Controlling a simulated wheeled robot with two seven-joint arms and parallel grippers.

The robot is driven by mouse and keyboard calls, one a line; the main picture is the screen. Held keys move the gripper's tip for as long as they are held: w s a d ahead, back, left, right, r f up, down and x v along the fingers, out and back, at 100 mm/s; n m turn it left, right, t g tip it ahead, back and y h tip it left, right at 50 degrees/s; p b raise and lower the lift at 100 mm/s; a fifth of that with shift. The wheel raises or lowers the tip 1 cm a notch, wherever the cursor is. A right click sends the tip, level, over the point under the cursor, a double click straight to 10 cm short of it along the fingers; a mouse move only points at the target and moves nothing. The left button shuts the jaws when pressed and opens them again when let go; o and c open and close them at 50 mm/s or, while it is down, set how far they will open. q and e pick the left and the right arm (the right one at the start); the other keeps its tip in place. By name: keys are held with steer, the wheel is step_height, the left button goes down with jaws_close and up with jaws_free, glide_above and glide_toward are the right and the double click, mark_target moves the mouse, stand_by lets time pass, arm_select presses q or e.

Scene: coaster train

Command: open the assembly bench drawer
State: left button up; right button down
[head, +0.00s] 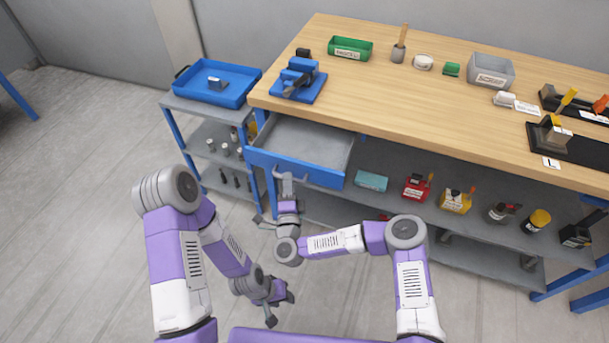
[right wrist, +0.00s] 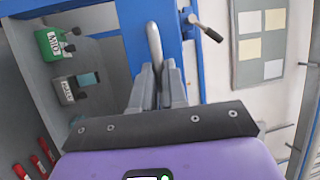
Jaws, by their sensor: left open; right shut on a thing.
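The assembly bench (head: 440,105) has a wooden top and a blue frame. Its drawer (head: 308,142) is pulled out at the bench's left end, and its grey inside looks empty. The drawer's blue front (head: 262,162) carries a bar handle, which shows in the right wrist view (right wrist: 154,45). My right gripper (head: 287,178) is at the drawer front, shut on the handle; in the right wrist view its fingers (right wrist: 158,85) close around the bar. My left gripper (head: 281,300) is open and empty, low over the floor in front of the bench.
A grey cart with a blue tray (head: 217,85) stands left of the bench. A blue vise (head: 299,80) sits on the bench above the drawer. Bins and fixtures line the top. The lower shelf (head: 400,200) holds several items. The floor at left (head: 80,180) is clear.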

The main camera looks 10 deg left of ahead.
steer(key=shift+s, duration=0.1)
steer(key=c, duration=1.2)
jaws_free()
steer(key=shift+o, duration=0.2)
steer(key=shift+s, duration=0.15)
steer(key=p+v, duration=0.1)
steer(key=v, duration=0.6)
steer(key=shift+s, duration=0.2)
